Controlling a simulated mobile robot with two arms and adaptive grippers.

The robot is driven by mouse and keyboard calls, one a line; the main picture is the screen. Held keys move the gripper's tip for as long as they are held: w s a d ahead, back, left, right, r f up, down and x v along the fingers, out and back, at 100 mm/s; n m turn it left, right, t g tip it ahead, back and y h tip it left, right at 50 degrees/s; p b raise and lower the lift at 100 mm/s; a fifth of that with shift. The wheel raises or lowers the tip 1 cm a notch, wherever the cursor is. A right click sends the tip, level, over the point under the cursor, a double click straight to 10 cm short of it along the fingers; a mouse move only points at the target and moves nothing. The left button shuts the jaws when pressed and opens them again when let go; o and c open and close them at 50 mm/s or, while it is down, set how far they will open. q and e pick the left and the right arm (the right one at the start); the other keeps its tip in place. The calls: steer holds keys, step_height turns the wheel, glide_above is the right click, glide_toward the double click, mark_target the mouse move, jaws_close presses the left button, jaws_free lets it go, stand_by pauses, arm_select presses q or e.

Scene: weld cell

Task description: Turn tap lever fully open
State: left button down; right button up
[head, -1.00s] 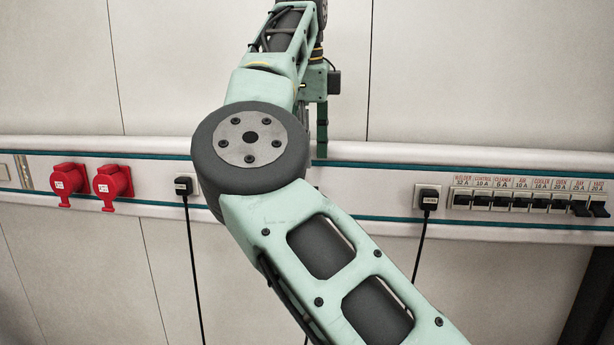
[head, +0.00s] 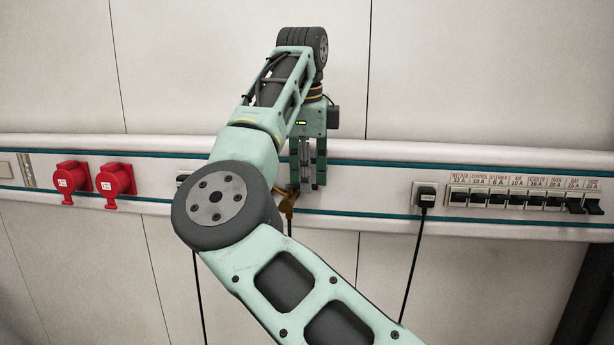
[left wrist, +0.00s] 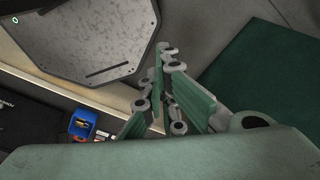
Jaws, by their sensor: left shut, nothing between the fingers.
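My right arm crosses the head view from the bottom right. Its gripper (head: 308,170) points down in front of the wall duct, with dark green fingers. Whether its fingers are apart or together is not clear. A small brass-coloured fitting (head: 287,200), seemingly the tap, shows just below and left of the fingertips. It is partly hidden by my arm joint, and its lever cannot be made out. Contact between fingers and fitting cannot be told. My left gripper (left wrist: 160,100) is shut and empty in the left wrist view, away from the fitting.
The wall duct (head: 370,200) carries red sockets (head: 115,181) on the left, a black plug (head: 425,196) with hanging cable, and a row of breakers (head: 515,200) on the right. The left wrist view shows a grey plate (left wrist: 85,40), a blue bin (left wrist: 83,124) and a dark green surface (left wrist: 265,80).

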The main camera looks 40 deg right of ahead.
mark_target(286, 199)
steer(key=shift+d+f, duration=0.1)
jaws_close()
steer(key=shift+s+a+m, duration=0.1)
steer(key=shift+a+m, duration=0.15)
steer(key=shift+m, duration=0.05)
steer(key=shift+f, duration=0.1)
steer(key=a+m+g, duration=0.1)
steer(key=m, duration=0.3)
steer(key=a+m, duration=0.1)
steer(key=m, duration=0.3)
steer(key=a+m+g, duration=0.1)
steer(key=a+m, duration=0.1)
steer(key=m, duration=0.3)
steer(key=shift+w+g, duration=0.3)
steer(key=shift+w+a+m+g+y, duration=0.1)
steer(key=shift+w+a+m, duration=0.05)
steer(key=shift+m, duration=0.6)
steer(key=shift+w+a+m+g+y, duration=0.1)
steer(key=shift+w+a+m, duration=0.1)
steer(key=shift+m, duration=0.5)
steer(key=shift+w+a+m+g+y, duration=0.1)
steer(key=shift+w+m, duration=0.05)
steer(key=shift+m, duration=0.6)
steer(key=shift+f, duration=0.1)
